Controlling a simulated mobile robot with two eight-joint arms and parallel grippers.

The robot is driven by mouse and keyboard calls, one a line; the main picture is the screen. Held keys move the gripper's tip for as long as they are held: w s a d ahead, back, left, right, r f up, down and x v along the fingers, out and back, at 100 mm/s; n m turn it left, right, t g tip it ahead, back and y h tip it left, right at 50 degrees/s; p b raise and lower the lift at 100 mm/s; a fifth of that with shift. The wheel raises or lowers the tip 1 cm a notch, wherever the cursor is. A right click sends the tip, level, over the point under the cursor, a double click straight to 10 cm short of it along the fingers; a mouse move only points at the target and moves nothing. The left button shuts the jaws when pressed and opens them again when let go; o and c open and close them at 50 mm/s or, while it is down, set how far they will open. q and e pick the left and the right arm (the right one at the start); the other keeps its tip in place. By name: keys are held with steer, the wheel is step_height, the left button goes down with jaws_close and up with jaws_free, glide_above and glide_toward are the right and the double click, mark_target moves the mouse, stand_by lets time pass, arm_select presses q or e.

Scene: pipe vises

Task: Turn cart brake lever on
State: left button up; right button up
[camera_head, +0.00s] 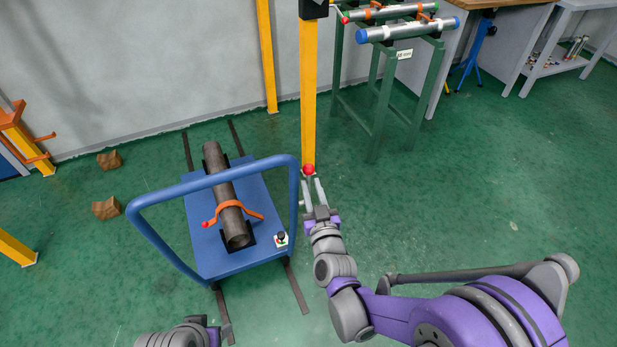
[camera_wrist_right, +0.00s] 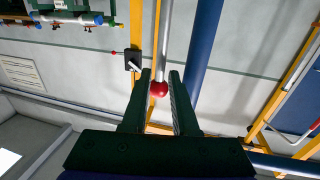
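A blue cart (camera_head: 205,259) with a tubular push handle (camera_head: 170,189) stands on the floor. A red ball knob (camera_head: 308,169) shows just right of the handle in the head view. In the right wrist view the red ball (camera_wrist_right: 159,89) ends a silver rod (camera_wrist_right: 165,40) and appears between my fingertips. My right gripper (camera_head: 312,186) is open, its fingers on either side of the ball in the picture; I cannot tell whether they touch it. A small black knob on a white plate (camera_head: 281,240) sits on the cart's near right corner. My left gripper (camera_head: 213,333) shows only partly, at the bottom edge.
A dark pipe (camera_head: 219,172) lies on the cart under an orange clamp (camera_head: 232,207). A yellow post (camera_head: 308,90) stands behind the red ball. A green rack (camera_head: 385,95) with pipes is at the back. Two brown blocks lie left of the cart. The floor at right is clear.

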mark_target(309, 179)
steer(key=shift+w+a, duration=0.15)
steer(key=shift+w, duration=0.9)
steer(key=shift+w+a, duration=0.1)
steer(key=shift+w, duration=0.9)
jaws_close()
